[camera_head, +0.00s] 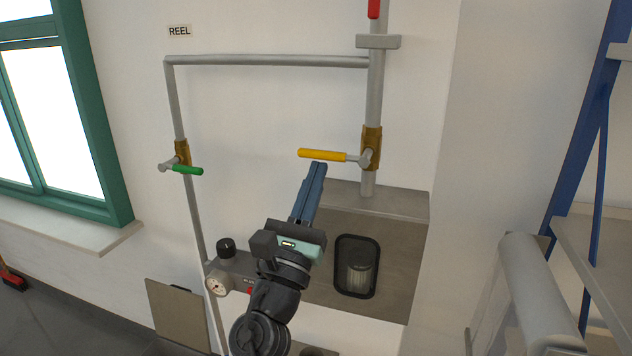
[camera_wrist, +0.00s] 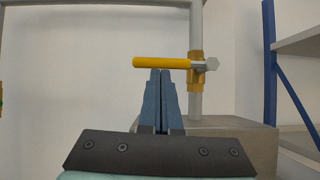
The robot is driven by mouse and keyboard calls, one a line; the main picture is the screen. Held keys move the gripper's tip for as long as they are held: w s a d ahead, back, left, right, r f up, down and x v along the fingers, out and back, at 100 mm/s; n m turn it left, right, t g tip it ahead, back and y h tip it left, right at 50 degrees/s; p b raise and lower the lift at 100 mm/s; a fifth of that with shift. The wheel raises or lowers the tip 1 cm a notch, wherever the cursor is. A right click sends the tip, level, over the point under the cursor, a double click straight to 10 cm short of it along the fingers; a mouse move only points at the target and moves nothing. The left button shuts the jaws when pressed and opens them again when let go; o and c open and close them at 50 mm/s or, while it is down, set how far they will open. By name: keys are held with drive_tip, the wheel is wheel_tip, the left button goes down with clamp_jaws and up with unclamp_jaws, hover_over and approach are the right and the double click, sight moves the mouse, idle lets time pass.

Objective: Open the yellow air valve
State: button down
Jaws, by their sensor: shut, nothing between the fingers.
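The yellow valve handle (camera_head: 322,155) points left, level, from a brass valve body (camera_head: 371,148) on the vertical grey pipe. In the wrist view the yellow handle (camera_wrist: 163,63) lies crosswise just beyond my fingertips, with the brass body (camera_wrist: 195,68) to its right. My gripper (camera_head: 318,168) is shut and empty, its blue fingers pointing up at the handle from below. In the wrist view the fingertips of my gripper (camera_wrist: 160,73) appear right under the handle's middle. I cannot tell whether they touch it.
A green-handled valve (camera_head: 187,170) sits on the left pipe under a REEL label (camera_head: 179,31). A red handle (camera_head: 374,8) shows at the top. A grey cabinet (camera_head: 400,205) with a dark-framed opening stands below. A blue-framed shelf (camera_head: 583,130) is at right, a window (camera_head: 50,110) at left.

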drive_tip(key=shift+a+r+m+g+h, duration=0.1)
drive_tip(key=shift+r+m+g+h, duration=0.2)
drive_tip(key=shift+m+h, duration=0.4)
drive_tip(key=m+h, duration=0.1)
drive_tip(key=r+m+g+b, duration=0.1)
drive_tip(key=m, duration=0.1)
drive_tip(key=shift+w+a+h, duration=0.1)
drive_tip(key=shift+a+h, duration=0.1)
drive_tip(key=shift+h, duration=0.2)
drive_tip(key=d+r+m+g+h, duration=0.1)
drive_tip(key=r+m+g, duration=0.3)
drive_tip(key=m, duration=0.5)
drive_tip(key=s+d+r+m+g+h, duration=0.1)
drive_tip(key=d+r+m+g, duration=0.2)
drive_tip(key=m+g, duration=0.3)
drive_tip(key=shift+s+r+m+g, duration=0.2)
drive_tip(key=shift+r+m+g, duration=0.3)
drive_tip(key=shift+m, duration=1.8)
drive_tip(key=shift+d, duration=0.1)
drive_tip(key=shift+r, duration=0.1)
